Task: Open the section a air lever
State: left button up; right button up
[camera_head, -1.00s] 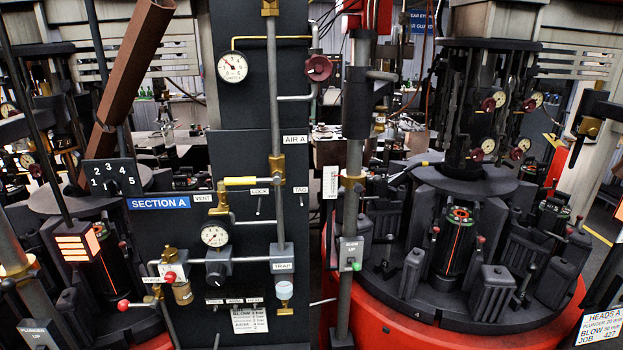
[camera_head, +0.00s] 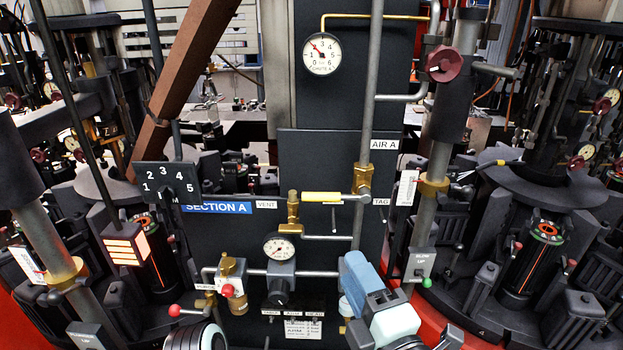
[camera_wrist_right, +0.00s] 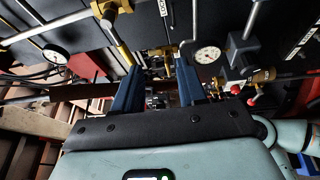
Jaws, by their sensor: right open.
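The section A air lever has a yellow handle (camera_head: 321,197) that lies level, running left from the brass valve (camera_head: 363,182) under the AIR A label. In the right wrist view the yellow handle (camera_wrist_right: 122,47) slants down from its brass valve, near the tip of the left-hand finger. My right gripper (camera_head: 355,258), with blue fingers, is below and right of the handle in the head view. The wrist view shows the gripper (camera_wrist_right: 158,68) open with nothing between its fingers. My left gripper is not in view.
A brass vent fitting (camera_head: 293,212) stands at the handle's left end. A gauge (camera_head: 280,247) and grey regulator (camera_head: 280,280) are below. A vertical grey pipe (camera_head: 371,95) runs above the valve. A column with a brass collar (camera_head: 432,185) stands to the right.

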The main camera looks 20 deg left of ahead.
jog(key=n+y, duration=0.1)
send_near(323, 201)
jog(key=s+d+f, duration=0.1)
jog(key=s, duration=0.1)
jog(key=shift+n+t, duration=0.3)
jog(key=shift+n, duration=0.1)
jog(key=x, duration=0.7)
jog(key=shift+w+r, duration=0.15)
jog(key=shift+w, duration=0.05)
jog(key=p+x, duration=0.2)
jog(key=x, duration=0.3)
jog(key=shift+r, duration=0.15)
jog(key=shift+w+a, duration=0.25)
jog(key=shift+w, duration=0.2)
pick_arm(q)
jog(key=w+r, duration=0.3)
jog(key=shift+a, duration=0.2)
pick_arm(e)
jog(key=shift+s, duration=0.1)
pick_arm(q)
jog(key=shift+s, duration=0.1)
pick_arm(e)
grip_shut()
